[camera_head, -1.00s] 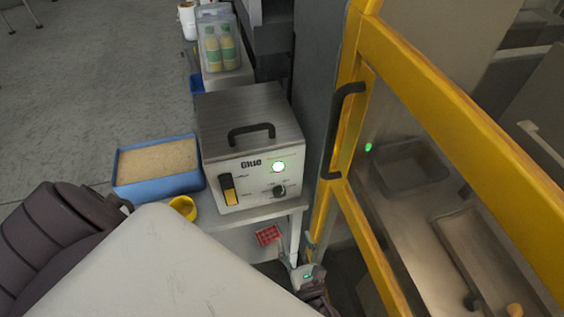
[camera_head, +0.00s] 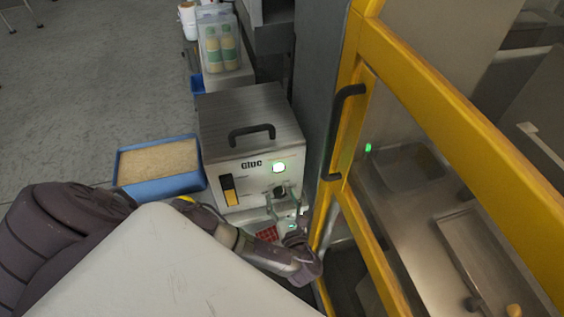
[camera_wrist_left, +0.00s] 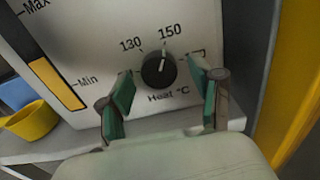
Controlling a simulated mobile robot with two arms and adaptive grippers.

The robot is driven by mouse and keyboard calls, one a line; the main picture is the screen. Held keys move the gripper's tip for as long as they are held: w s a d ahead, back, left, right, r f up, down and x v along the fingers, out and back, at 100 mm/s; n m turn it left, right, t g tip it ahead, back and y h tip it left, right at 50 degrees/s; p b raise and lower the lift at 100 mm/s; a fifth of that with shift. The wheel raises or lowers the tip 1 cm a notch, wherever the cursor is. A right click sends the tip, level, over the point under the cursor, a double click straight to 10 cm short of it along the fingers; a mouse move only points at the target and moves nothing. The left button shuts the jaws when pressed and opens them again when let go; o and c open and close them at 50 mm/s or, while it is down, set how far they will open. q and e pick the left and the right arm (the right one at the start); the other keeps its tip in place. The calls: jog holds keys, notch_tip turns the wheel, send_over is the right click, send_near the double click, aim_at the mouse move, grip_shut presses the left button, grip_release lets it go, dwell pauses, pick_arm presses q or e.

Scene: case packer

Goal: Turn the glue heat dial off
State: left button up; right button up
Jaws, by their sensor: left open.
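In the left wrist view the dial (camera_wrist_left: 158,70) has a white pointer line aimed up, near the 150 mark. My left gripper (camera_head: 283,200) is open in front of the dial. In the left wrist view its green-padded fingers (camera_wrist_left: 164,98) stand on either side, below the dial, apart from it as far as I can see. My right gripper is out of view.
A blue bin (camera_head: 160,182) of tan granules stands left of the unit. A yellow cup (camera_wrist_left: 31,121) is at lower left in the wrist view. A yellow-framed door (camera_head: 350,140) with a black handle is close on the right. Bottles (camera_head: 220,50) stand behind.

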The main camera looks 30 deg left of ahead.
pick_arm(q)
jog(key=c, duration=1.1)
jog(key=shift+c, duration=0.2)
